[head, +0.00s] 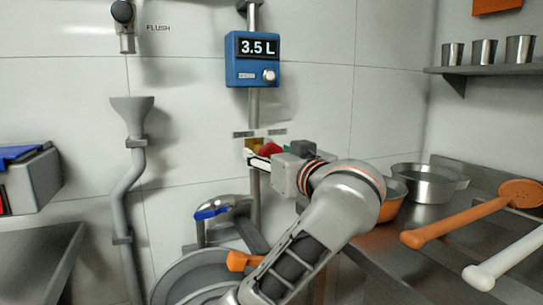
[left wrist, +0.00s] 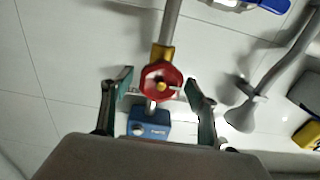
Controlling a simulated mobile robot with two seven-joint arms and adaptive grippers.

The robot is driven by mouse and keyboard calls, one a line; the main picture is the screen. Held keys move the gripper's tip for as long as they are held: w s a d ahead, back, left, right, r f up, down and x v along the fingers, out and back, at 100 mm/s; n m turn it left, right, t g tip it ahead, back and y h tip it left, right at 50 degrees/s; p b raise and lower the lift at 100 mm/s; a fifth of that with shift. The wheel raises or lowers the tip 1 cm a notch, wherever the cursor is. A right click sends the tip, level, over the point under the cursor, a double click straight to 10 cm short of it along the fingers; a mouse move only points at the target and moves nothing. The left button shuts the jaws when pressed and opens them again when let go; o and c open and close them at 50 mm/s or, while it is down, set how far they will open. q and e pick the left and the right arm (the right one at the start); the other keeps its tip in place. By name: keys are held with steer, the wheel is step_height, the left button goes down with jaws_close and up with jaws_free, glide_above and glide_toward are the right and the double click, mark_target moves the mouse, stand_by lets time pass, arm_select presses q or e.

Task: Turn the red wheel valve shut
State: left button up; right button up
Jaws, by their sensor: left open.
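The red wheel valve (left wrist: 161,75) sits on a yellow body on a vertical grey pipe, in the middle of the left wrist view. In the head view only part of the red wheel (head: 269,149) shows; my left gripper (head: 262,158) covers the rest. My left gripper (left wrist: 158,84) is open, with one finger on each side of the wheel in the left wrist view. Gaps show between wheel and fingers, and I see no contact. How deep the fingers reach past the wheel I cannot tell. My right gripper is in neither view.
A blue meter (head: 252,59) reading 3.5 L hangs on the same pipe above. A blue-handled tap (head: 212,212) is lower left, above a round grey vessel (head: 190,272). A grey funnel pipe (head: 133,115) stands left. Metal bowls (head: 430,185) and an orange ladle (head: 470,215) lie right.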

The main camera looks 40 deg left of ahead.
arm_select(q)
steer(key=c, duration=1.1)
